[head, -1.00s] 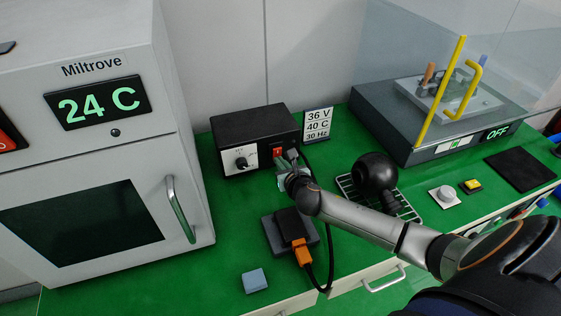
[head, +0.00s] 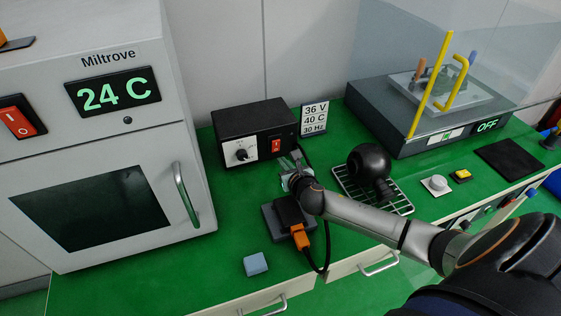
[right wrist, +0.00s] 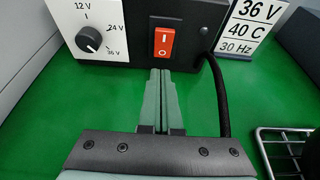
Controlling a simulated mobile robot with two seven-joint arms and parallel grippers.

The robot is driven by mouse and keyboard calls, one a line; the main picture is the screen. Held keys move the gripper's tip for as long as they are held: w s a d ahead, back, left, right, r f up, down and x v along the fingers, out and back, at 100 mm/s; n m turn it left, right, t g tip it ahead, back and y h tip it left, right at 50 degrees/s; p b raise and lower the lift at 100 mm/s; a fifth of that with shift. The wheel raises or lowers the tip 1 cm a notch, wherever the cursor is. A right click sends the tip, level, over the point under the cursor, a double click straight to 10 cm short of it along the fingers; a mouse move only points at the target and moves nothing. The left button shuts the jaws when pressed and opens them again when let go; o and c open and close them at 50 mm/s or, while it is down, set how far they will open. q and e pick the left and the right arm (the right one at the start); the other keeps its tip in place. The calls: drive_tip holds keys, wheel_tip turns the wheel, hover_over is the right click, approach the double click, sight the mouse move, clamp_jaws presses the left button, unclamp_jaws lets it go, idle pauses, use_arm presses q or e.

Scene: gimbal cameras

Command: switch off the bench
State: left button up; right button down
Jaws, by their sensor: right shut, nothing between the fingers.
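A black power supply box (head: 250,120) stands on the green bench, with a knob (head: 241,154) on its white panel and a red rocker switch (head: 276,146). In the right wrist view the switch (right wrist: 164,42) faces me, marked I above and O below; the knob (right wrist: 89,40) points toward 36 V. My right gripper (head: 291,165) is shut and empty, just in front of the box. Its fingertips (right wrist: 160,74) are below the switch; I cannot tell whether they touch the box. An oven (head: 95,150) reads 24 C and has a red switch (head: 20,118). A shaker unit (head: 425,115) reads OFF. My left gripper is out of view.
A sign (head: 314,118) reads 36 V, 40 C, 30 Hz. A black plug block with an orange connector (head: 297,232) lies under my arm. A wire rack (head: 390,200) with a black round object (head: 368,163) is right of the gripper. A blue block (head: 255,264) lies in front.

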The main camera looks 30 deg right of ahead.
drive_tip(key=v, duration=0.3)
drive_tip(key=f+v, duration=0.1)
drive_tip(key=v, duration=0.2)
drive_tip(key=s+f+v, duration=0.1)
drive_tip(key=v, duration=0.3)
drive_tip(key=shift+w+f, duration=0.1)
drive_tip(key=shift+f, duration=0.05)
